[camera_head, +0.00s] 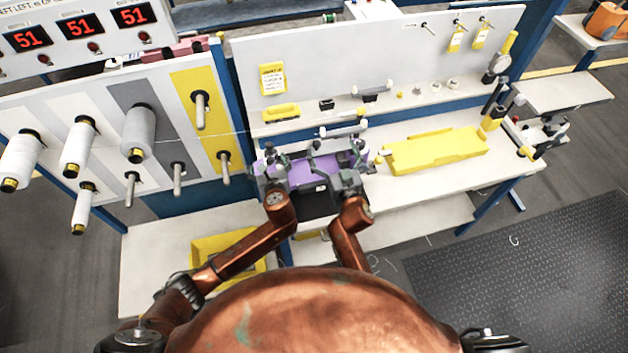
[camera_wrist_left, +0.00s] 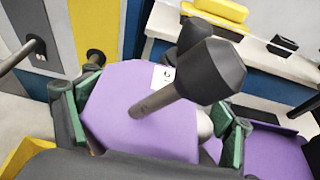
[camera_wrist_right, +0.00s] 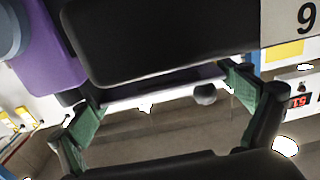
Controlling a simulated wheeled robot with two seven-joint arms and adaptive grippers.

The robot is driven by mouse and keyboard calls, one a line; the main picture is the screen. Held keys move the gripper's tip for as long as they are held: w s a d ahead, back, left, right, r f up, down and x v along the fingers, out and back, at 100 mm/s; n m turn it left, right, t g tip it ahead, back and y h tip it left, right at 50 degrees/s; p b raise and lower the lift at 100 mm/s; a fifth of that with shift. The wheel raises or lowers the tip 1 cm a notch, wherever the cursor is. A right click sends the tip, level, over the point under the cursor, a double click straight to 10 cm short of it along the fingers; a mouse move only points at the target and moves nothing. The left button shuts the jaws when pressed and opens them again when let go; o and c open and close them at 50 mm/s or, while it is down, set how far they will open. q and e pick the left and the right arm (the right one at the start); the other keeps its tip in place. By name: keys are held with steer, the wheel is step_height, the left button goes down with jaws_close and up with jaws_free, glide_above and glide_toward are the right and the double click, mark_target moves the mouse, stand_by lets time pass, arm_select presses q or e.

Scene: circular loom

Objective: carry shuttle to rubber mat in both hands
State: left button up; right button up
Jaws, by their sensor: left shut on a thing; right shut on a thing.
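The purple shuttle (camera_head: 311,171) is held level in front of the workbench, between my two grippers. My left gripper (camera_head: 274,172) is shut on its left end. In the left wrist view, green finger pads lie on either side of the purple body (camera_wrist_left: 125,115), which has a dark knob on a post. My right gripper (camera_head: 345,178) is shut on the right end. The right wrist view shows its green pads beside a black block (camera_wrist_right: 160,40) and part of the purple body (camera_wrist_right: 45,50). A dark textured mat (camera_head: 530,280) covers the floor at right; I cannot tell whether it is rubber.
A yellow tray (camera_head: 435,151) lies on the bench to the right of the shuttle. A spool board (camera_head: 110,140) with projecting pegs stands close on the left. A yellow bin (camera_head: 225,262) sits on the low shelf beneath my left arm.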

mark_target(330, 168)
arm_select(q)
steer(key=shift+d, duration=0.2)
arm_select(e)
steer(key=shift+s+a, duration=0.1)
steer(key=shift+a, duration=0.25)
